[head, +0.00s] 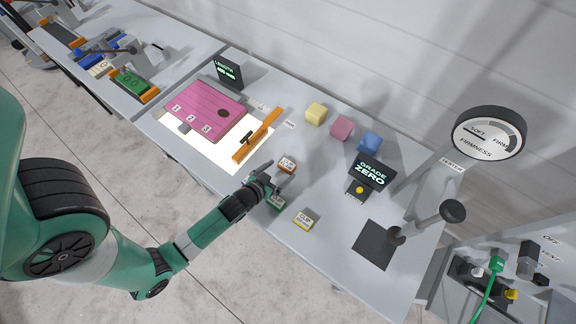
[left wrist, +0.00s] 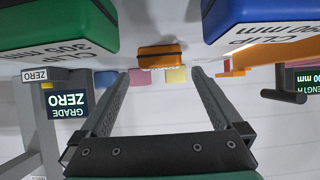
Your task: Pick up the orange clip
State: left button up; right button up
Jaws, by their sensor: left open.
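The orange clip (head: 287,166), a small block with a white label on top, sits on the grey table right of the lit panel. In the left wrist view the orange clip (left wrist: 162,56) appears between and beyond the two fingers, apart from both. My left gripper (head: 279,178) is open and empty, low over the table just in front of the orange clip. Its fingers also show in the left wrist view (left wrist: 162,78). My right gripper is not in view.
A green clip (head: 275,202) lies by the gripper, partly hidden; a yellow clip (head: 303,219) lies nearer the front edge. A blue clip (left wrist: 268,18) is close in the left wrist view. Yellow (head: 316,113), pink (head: 341,127) and blue (head: 370,142) blocks stand behind. An orange bar (head: 258,135) lies left.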

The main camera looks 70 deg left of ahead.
aim_at(286, 166)
pick_arm(q)
jog(key=x, duration=0.5)
jog(key=shift+w+a+f+b, duration=0.15)
jog(key=shift+w+a+b, duration=0.05)
jog(key=shift+w+b, duration=0.1)
jog(key=c, duration=1.3)
jog(key=shift+r+p, duration=0.35)
jog(key=shift+r, duration=0.2)
notch_tip(286, 166, up, 3)
jog(key=shift+s+d+p, duration=0.1)
jog(key=shift+s+p, duration=0.1)
jog(key=shift+p, duration=0.6)
jog(key=v, duration=0.5)
jog(key=a+p+v, duration=0.1)
jog(key=v, duration=0.4)
jog(key=r+p+v, duration=0.1)
jog(key=v, duration=0.5)
jog(key=shift+s+a+r, duration=0.1)
jog(key=shift+s, duration=0.05)
